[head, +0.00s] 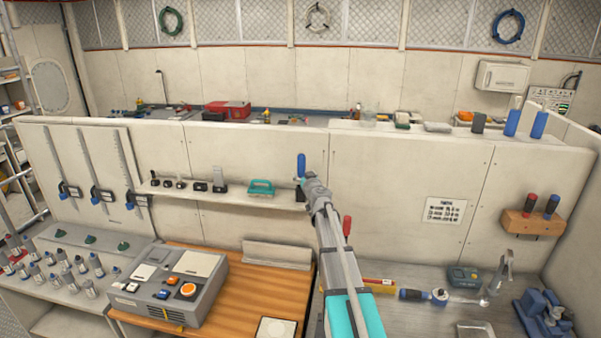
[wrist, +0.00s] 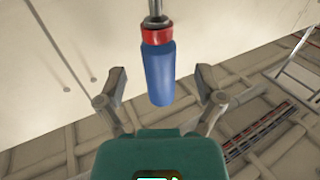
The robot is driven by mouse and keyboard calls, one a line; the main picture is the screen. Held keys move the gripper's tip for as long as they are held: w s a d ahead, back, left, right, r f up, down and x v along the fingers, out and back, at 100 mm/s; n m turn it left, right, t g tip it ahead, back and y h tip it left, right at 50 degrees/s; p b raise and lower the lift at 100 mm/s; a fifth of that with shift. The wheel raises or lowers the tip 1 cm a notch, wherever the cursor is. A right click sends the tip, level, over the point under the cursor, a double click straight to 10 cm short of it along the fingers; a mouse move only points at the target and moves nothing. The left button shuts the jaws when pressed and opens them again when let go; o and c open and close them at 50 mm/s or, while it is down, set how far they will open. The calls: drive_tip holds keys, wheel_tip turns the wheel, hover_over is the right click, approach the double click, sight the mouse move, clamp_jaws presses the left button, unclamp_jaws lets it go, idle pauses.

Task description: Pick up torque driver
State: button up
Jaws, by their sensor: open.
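A tool with a blue handle, a red collar and a metal shaft, which looks like the torque driver (wrist: 159,75), is at the upper middle of the wrist view. In the head view its blue handle (head: 301,162) shows at the tip of my arm, in front of the pale partition. My gripper (wrist: 161,84) is open, with one finger on each side of the handle and a visible gap on both sides. In the head view my gripper (head: 305,182) is small, and its fingers are hard to make out.
A narrow shelf (head: 225,193) with small black parts and a teal-handled block (head: 261,187) is left of my gripper. A grey control box (head: 172,285) stands on the wooden bench. A red handle (head: 347,226) is just right of my arm. A rack (head: 533,223) holds two screwdrivers at right.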

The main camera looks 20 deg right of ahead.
sight(303, 172)
drive_tip(key=shift+w+d, duration=0.2)
drive_tip(key=shift+w, duration=1.35)
clamp_jaws()
